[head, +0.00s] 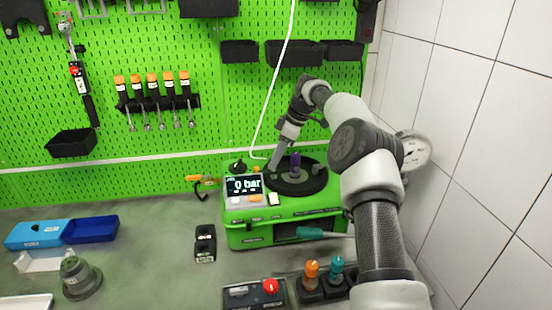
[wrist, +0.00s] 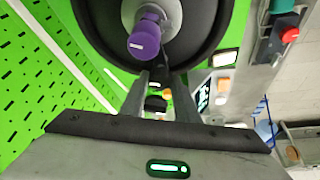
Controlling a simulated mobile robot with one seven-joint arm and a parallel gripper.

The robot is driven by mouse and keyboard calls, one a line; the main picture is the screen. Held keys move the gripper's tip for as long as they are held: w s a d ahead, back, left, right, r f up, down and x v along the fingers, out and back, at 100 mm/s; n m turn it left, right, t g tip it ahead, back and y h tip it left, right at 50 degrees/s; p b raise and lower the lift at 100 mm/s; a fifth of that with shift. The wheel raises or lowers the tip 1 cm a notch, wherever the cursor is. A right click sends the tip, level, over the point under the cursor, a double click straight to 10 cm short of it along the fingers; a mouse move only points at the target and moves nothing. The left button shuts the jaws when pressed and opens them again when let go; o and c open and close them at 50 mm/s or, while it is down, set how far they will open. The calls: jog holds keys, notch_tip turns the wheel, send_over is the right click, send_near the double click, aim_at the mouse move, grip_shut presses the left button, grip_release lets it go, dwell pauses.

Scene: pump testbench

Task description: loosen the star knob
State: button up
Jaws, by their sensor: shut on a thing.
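The green pump tester (head: 285,236) stands on the bench with a black round plate (head: 310,185) on top. My gripper (head: 272,169) reaches down at the plate's left edge, behind the display, which reads "0 bar". In the wrist view my gripper (wrist: 161,76) has its two grey fingers a little apart, tips at the plate's rim. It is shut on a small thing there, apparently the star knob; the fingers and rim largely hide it. The purple-topped fitting (head: 295,160) stands upright in the plate's middle, apart from the fingers, also in the wrist view (wrist: 144,42).
A black knob (head: 238,167) sits behind the display (head: 243,186). A white hose hangs to the tester's back. A pegboard is behind and a tiled wall at right. A red-button box (head: 256,293) and screwdrivers (head: 312,275) stand in front. Bench left of the tester is partly free.

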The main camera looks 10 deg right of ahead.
jog(key=shift+n, duration=0.5)
jog(key=o, duration=1)
jog(key=shift+g, duration=0.3)
jog(key=shift+o, duration=0.2)
jog(key=shift+r, duration=0.15)
